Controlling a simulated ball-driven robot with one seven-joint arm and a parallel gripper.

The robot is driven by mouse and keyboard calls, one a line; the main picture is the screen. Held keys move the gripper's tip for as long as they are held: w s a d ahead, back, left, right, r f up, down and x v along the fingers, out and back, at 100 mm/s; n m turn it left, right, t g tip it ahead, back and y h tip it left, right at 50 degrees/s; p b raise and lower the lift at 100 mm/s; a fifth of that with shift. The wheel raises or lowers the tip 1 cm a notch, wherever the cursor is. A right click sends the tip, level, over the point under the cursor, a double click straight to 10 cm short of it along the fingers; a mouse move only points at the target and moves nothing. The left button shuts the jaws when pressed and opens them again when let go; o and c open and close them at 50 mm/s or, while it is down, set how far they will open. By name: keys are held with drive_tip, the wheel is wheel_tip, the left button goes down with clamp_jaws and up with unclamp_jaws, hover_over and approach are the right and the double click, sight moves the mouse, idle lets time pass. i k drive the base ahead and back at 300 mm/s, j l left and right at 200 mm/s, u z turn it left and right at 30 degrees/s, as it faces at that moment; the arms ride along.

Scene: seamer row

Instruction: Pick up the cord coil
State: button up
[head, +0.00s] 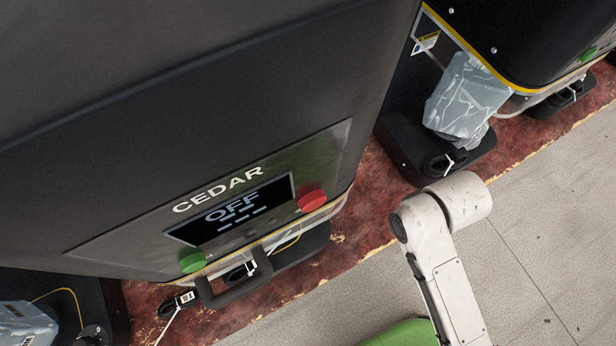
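Several black cord coils show in the head view. One coil with a white tag (176,304) lies on the red floor strip at the lower left, beside the CEDAR machine. Another coil with a white tie (438,166) lies on a black machine foot right of centre. A third coil with a white tie (566,97) lies at the far right. Dark cord also shows partly behind the CEDAR machine's handle (236,286). I cannot tell which coil the task means. My white arm shows at the lower right, but my gripper is out of view.
The large dark CEDAR machine (210,95) fills the left, its display reading OFF, with red (312,197) and green (192,262) buttons. A clear plastic bag (466,97) hangs by the right machine (525,40). Grey floor (555,225) is open at the right.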

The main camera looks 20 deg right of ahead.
sight(229, 282)
drive_tip(key=j+z, duration=0.45)
drive_tip(key=k+j+z, duration=0.15)
drive_tip(key=z, duration=0.3)
drive_tip(key=k+j+z, duration=0.15)
drive_tip(key=j+z, duration=0.2)
drive_tip(key=z, duration=0.15)
drive_tip(key=k+j+z, duration=0.2)
drive_tip(key=z, duration=0.25)
drive_tip(key=k+j+z, duration=0.3)
drive_tip(key=k+j, duration=0.65)
drive_tip(key=j, duration=0.25)
drive_tip(key=i, duration=0.05)
